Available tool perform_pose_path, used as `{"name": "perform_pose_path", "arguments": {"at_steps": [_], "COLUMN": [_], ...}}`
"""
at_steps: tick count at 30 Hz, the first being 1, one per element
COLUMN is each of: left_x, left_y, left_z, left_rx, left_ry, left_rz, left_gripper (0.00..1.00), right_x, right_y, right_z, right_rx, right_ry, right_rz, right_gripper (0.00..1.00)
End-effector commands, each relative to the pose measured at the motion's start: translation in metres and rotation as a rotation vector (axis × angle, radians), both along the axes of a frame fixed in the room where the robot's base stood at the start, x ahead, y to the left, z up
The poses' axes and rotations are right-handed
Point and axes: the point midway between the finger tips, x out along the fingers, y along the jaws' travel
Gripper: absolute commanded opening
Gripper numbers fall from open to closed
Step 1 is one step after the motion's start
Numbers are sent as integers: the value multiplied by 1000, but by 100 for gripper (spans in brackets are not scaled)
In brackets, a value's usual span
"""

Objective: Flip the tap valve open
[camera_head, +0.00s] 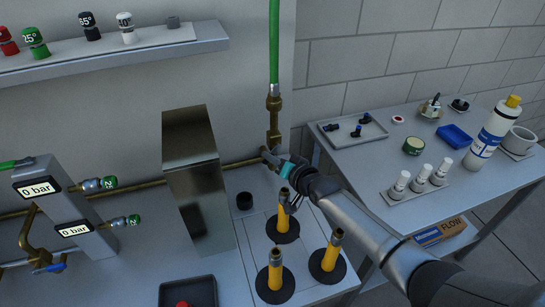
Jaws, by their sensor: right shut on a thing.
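A green hose (274,40) comes down from the top into a brass tap fitting (273,110) on the horizontal brass pipe behind the bench. My right arm reaches in from the lower right. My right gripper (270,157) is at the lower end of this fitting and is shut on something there. I take it to be the tap valve's handle, but the gripper hides it, so I cannot tell its angle. My left gripper is not in view.
Yellow membrane tubes (334,250) on black round bases stand on the bench below my right arm. A tall metal box (197,180) stands left of the tap. Gauges (38,189) reading 0 bar are at left. A side table (385,160) with bottles is at right.

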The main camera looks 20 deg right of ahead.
Motion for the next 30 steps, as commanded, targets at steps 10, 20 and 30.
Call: {"name": "perform_pose_path", "arguments": {"at_steps": [10,20,30], "left_x": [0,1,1], "left_y": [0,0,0], "left_z": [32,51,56], "left_rx": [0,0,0], "left_ry": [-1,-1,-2], "left_rz": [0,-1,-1], "left_gripper": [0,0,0], "right_x": [-1,0,0], "right_y": [-5,-12,-18], "right_z": [-1,-5,-7], "right_rx": [-225,-483,-645], "right_ry": [-4,-13,-20], "right_rz": [-1,0,0], "right_gripper": [0,0,0]}}
